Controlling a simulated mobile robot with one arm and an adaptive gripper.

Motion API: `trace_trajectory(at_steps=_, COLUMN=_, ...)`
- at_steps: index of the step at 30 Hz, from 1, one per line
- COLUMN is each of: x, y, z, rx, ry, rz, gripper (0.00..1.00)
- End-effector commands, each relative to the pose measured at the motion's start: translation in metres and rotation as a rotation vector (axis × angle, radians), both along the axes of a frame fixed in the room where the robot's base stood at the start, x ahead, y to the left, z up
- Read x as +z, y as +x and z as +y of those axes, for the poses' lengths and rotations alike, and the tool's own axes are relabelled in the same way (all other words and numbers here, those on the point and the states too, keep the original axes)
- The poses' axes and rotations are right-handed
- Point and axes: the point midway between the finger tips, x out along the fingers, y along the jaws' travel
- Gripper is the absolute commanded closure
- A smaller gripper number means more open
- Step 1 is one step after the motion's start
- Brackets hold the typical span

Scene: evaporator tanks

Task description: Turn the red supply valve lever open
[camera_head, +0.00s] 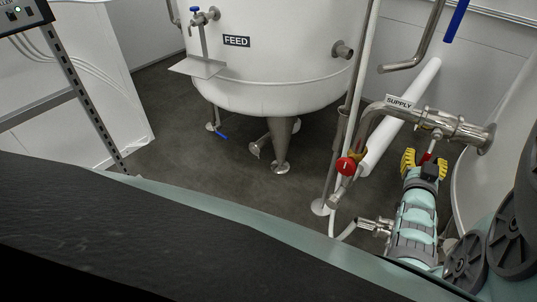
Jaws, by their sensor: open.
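The supply valve sits on a steel pipe (405,115) at the right, just below a tag reading SUPPLY (398,101). A small red lever (426,157) hangs below this valve, largely hidden by my gripper (424,163). My gripper has yellow ribbed fingers, is open, and its fingers stand left and right of the red lever in the picture. I cannot tell whether either finger touches it. My arm reaches up to it from the lower right.
A red round handle (346,166) on a brass fitting is left of my gripper. A white FEED tank (270,65) stands at the back. Vertical pipes and a white slanted pipe (400,118) crowd the left of the arm. A curved white tank wall (505,130) is at right.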

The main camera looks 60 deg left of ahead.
Motion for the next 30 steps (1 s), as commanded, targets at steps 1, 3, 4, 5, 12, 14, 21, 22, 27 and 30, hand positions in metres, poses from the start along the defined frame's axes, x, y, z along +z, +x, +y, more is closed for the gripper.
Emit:
trace_trajectory(at_steps=1, x=0.0001, y=0.0001, z=0.0003, rx=0.001, ry=0.0, rz=0.0, gripper=0.53)
trace_trajectory(at_steps=3, x=0.0002, y=0.0, z=0.0001, rx=0.0, ry=0.0, rz=0.0, gripper=0.53)
trace_trajectory(at_steps=4, x=0.0002, y=0.0, z=0.0, rx=0.0, ry=0.0, rz=0.0, gripper=0.53)
trace_trajectory(at_steps=5, x=0.0002, y=-0.0001, z=0.0, rx=0.0, ry=0.0, rz=0.0, gripper=0.53)
trace_trajectory(at_steps=12, x=0.0002, y=0.0, z=-0.0004, rx=-0.001, ry=0.0, rz=-0.001, gripper=0.7)
trace_trajectory(at_steps=14, x=0.0003, y=0.0001, z=-0.0005, rx=-0.001, ry=0.0, rz=-0.001, gripper=0.76)
trace_trajectory(at_steps=21, x=0.0003, y=0.0001, z=-0.0006, rx=-0.001, ry=0.0, rz=-0.001, gripper=1.0)
trace_trajectory(at_steps=22, x=0.0003, y=0.0001, z=-0.0006, rx=-0.001, ry=0.0, rz=-0.001, gripper=1.0)
trace_trajectory(at_steps=27, x=0.0002, y=0.0001, z=-0.0007, rx=-0.001, ry=0.0, rz=-0.001, gripper=1.0)
trace_trajectory(at_steps=30, x=0.0002, y=0.0001, z=-0.0007, rx=-0.001, ry=0.0, rz=-0.001, gripper=1.0)
